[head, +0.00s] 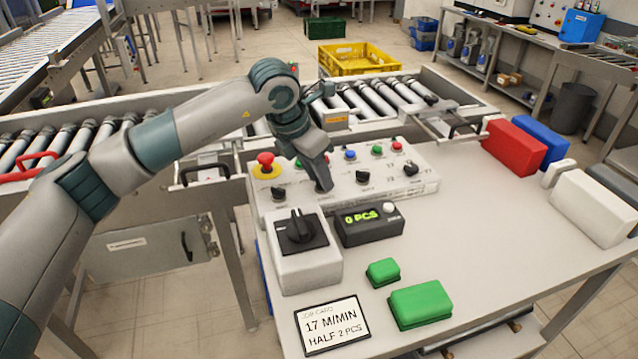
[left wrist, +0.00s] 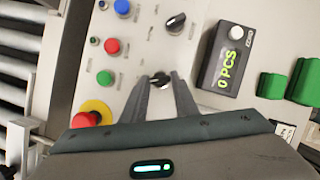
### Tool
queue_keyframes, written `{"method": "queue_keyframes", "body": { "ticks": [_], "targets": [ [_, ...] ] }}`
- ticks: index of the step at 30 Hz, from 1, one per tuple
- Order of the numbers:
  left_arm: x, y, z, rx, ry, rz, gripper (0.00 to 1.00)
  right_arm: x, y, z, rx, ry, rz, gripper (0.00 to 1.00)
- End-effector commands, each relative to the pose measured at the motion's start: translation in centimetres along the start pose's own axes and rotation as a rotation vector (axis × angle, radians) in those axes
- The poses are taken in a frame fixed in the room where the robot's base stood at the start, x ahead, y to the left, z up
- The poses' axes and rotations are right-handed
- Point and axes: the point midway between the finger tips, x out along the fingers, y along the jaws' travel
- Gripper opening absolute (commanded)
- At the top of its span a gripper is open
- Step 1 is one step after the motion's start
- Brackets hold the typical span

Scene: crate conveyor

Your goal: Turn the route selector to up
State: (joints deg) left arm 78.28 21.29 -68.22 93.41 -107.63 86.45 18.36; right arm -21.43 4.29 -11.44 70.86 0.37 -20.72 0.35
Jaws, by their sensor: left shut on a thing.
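A white control panel (head: 390,188) stands on the table with several buttons and black knobs; its small labels are too blurred to read. My left gripper (head: 322,187) is over the panel's middle, pointing down. In the left wrist view its fingers (left wrist: 162,84) are closed around a small black knob (left wrist: 159,80). In the head view the gripper hides this knob. Another black knob (head: 362,177) sits to its right, also seen in the wrist view (left wrist: 175,22). A knob (head: 278,192) is at the left and one (head: 410,168) at the right. I cannot tell which position the held knob points to.
A red emergency button (head: 265,160) sits close left of the gripper. In front are a large black rotary switch (head: 298,230) on a white box and a counter (head: 370,226) reading 0 PCS. Green blocks (head: 420,304) and a job card (head: 332,325) lie nearer. The table's right middle is clear.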

Motion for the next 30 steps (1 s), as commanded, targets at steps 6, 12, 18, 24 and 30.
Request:
{"method": "queue_keyframes", "body": {
  "ticks": [6, 12, 18, 24, 30],
  "targets": [
    [0.3, 0.3, -0.1, 0.159, -0.003, -0.065, 0.04, 0.5, 1.6, 2.7, 0.010, -0.136, 0.017, 0.31],
    [0.2, 0.5, 0.1, 0.334, -0.002, -0.138, 0.04, 0.1, 2.7, 4.4, 0.017, -0.237, 0.027, 0.31],
    [0.1, 0.6, 0.2, 0.508, -0.002, -0.211, 0.04, -0.8, 2.8, 3.9, 0.019, -0.264, 0.028, 0.31],
    [0.1, 0.8, 0.4, 0.684, -0.001, -0.284, 0.04, -1.5, 2.7, 3.0, 0.019, -0.264, 0.028, 0.31],
    [0.0, 0.9, 0.5, 0.852, -0.001, -0.353, 0.04, -1.6, 2.7, 2.9, 0.018, -0.264, 0.028, 0.31]
  ]
}}
